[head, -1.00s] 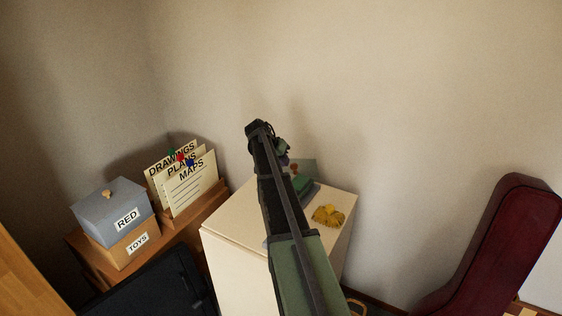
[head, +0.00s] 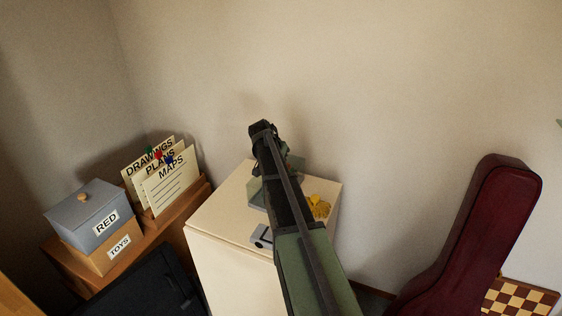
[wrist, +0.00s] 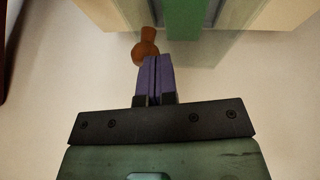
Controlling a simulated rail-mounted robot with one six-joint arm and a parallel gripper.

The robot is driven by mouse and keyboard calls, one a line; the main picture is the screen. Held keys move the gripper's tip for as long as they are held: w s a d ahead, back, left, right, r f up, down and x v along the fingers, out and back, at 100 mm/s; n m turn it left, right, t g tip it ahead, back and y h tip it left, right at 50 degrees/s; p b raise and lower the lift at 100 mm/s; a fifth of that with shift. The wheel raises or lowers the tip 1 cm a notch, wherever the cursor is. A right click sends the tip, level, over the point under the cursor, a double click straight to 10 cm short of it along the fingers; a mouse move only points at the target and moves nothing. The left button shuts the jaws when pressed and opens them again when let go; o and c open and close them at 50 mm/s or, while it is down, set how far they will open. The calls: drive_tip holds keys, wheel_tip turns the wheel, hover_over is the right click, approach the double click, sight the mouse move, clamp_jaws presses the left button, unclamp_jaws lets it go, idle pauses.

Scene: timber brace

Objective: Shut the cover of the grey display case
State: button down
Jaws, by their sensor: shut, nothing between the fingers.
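The grey display case (head: 257,195) sits on top of the cream cabinet, largely hidden behind my arm in the head view. A greenish, see-through panel (head: 297,165), apparently its raised cover, shows just right of my arm. In the wrist view a brown knob (wrist: 145,47) lies just beyond my fingertips, beside a green strip (wrist: 185,20) and a pale see-through panel. My gripper (wrist: 153,60) has its purple fingers together with nothing between them. Its tips are very close to the knob; I cannot tell whether they touch. The fingers are hidden in the head view.
The cream cabinet (head: 215,220) also bears a yellow object (head: 319,206) and a small grey item with a dark panel (head: 262,236). Left stand a grey RED box (head: 85,218), a TOYS box (head: 112,252) and card folders (head: 168,180). A dark red instrument case (head: 470,230) leans right.

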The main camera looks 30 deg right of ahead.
drive_tip(key=w+p+v, duration=0.1)
drive_tip(key=p+v, duration=0.9)
drive_tip(key=v, duration=0.2)
drive_tip(key=shift+w+a+p, duration=0.25)
drive_tip(key=shift+a+p, duration=0.05)
drive_tip(key=shift+a, duration=0.15)
drive_tip(key=shift+r, duration=0.1)
drive_tip(key=s+a+f+n+y, duration=0.1)
drive_tip(key=s+a+n, duration=0.4)
drive_tip(key=s+a, duration=0.7)
drive_tip(key=s+a+f+n+g+y+b, duration=0.1)
drive_tip(key=s+a+n+y, duration=0.3)
drive_tip(key=s+a, duration=0.9)
drive_tip(key=shift+s+a+f+n, duration=0.3)
drive_tip(key=shift+a+f+n, duration=0.35)
drive_tip(key=shift+a+n, duration=0.55)
